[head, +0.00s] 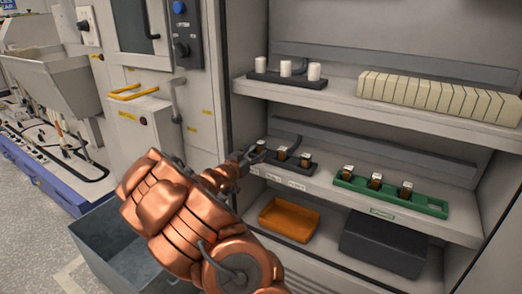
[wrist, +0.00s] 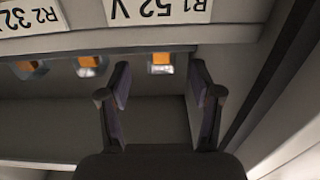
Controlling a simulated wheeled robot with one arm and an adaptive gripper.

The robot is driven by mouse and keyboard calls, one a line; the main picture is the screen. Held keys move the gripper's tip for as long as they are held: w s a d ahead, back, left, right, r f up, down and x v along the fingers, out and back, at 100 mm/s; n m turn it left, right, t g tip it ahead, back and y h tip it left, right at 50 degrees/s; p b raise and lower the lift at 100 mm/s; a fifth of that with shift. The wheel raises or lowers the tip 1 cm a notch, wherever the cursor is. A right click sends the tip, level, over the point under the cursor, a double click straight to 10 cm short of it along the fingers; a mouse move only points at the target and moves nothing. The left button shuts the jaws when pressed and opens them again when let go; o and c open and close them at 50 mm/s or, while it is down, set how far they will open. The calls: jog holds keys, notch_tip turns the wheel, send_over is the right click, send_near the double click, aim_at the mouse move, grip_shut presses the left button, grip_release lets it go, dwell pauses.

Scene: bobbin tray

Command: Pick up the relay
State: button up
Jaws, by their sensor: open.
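Several small amber-and-white blocks, which look like relays, stand on the middle shelf. Some are in a dark tray (head: 292,166) and others in a green tray (head: 420,204). My gripper (head: 252,155) is at the left end of the dark tray, by its leftmost relay (head: 262,146), which it partly hides. In the wrist view, my gripper (wrist: 158,82) is open and empty. One relay (wrist: 161,64) shows in the gap between the fingertips, nearer the right one. Another relay (wrist: 90,66) is outside the left finger. I cannot tell the exact depth between fingertips and relay.
White cylinders (head: 314,71) and a row of cream blocks (head: 440,97) are on the upper shelf (head: 335,91). An orange tray (head: 290,219) and a dark box (head: 384,245) sit below.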

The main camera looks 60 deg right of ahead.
aim_at(261, 143)
jog(key=shift+w+d+r, duration=0.1)
jog(key=shift+d+r, duration=0.05)
jog(key=shift+d, duration=0.55)
jog(key=shift+d+r, duration=0.15)
jog(key=shift+d, duration=0.5)
jog(key=shift+w+d, duration=0.1)
jog(key=shift+d, duration=1.1)
grip_shut()
jog(key=shift+r, duration=1.7)
jog(key=shift+s+a+r, duration=0.1)
jog(key=shift+s+a, duration=0.1)
jog(key=s+a+r, duration=0.1)
jog(key=s+a, duration=0.9)
jog(key=a, duration=0.1)
jog(key=shift+a+r, duration=0.2)
jog(key=shift+a, duration=0.15)
